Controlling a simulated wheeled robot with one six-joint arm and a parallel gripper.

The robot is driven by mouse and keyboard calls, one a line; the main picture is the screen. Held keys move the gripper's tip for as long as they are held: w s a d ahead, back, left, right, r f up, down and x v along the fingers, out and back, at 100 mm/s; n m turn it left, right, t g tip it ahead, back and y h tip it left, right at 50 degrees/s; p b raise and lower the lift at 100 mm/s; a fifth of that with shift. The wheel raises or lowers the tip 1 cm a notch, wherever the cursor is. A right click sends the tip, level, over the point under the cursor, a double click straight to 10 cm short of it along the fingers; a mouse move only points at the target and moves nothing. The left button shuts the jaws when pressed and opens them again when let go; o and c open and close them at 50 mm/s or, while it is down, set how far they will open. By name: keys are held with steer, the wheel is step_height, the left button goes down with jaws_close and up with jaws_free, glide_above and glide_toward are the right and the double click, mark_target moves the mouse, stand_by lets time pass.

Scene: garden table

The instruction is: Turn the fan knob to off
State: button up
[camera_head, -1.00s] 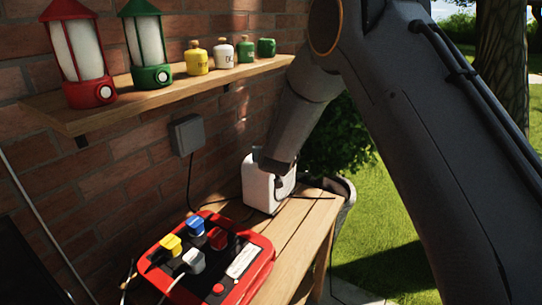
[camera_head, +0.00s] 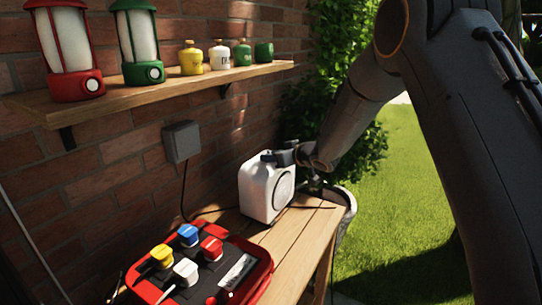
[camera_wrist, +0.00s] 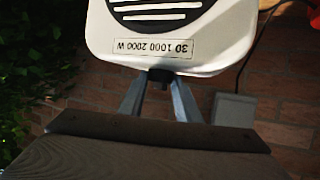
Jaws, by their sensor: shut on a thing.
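The fan (camera_head: 258,190) is a white box-shaped heater with a round grille, standing on the wooden table. The wrist view shows the fan (camera_wrist: 215,50) upside down, with its dark slatted grille and a label reading "30 1000 2000 W". The small dark fan knob (camera_wrist: 160,77) shows beside the label edge, between my fingertips. My gripper (camera_head: 280,156) is at the top of the fan, and its two grey fingers (camera_wrist: 160,84) are closed on the knob. The knob's pointer and setting cannot be made out.
A red power box (camera_head: 262,272) with yellow, blue, red and white plugs sits at the table's near end. A grey wall box (camera_head: 182,142) has a hanging cable. Above, a shelf (camera_head: 110,95) holds lanterns and small bottles. Grass lies open to the right.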

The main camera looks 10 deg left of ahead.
steer(key=shift+w+d+r+n+g+y+p, duration=0.15)
steer(key=shift+n+g+y+p, duration=0.2)
steer(key=shift+n+g, duration=0.2)
steer(key=shift+w+d+f+n+g+y+p, duration=0.15)
steer(key=shift+n+g+y+p, duration=0.1)
steer(key=shift+n+g+y, duration=0.25)
steer(key=shift+w+n+g+y, duration=0.15)
steer(key=shift+n+g+y, duration=0.2)
steer(key=shift+n+g, duration=0.5)
steer(key=n+g+b, duration=0.3)
steer(key=shift+w+f+g+y, duration=0.15)
steer(key=shift+w+g+y, duration=0.15)
steer(key=shift+y, duration=0.1)
steer(key=n+g+b, duration=0.1)
steer(key=g+b, duration=0.1)
steer(key=shift+a+n+b, duration=0.1)
steer(key=shift+n+b, duration=0.2)
steer(key=shift+n, duration=0.1)
steer(key=shift+r, duration=0.25)
steer(key=o, duration=1)
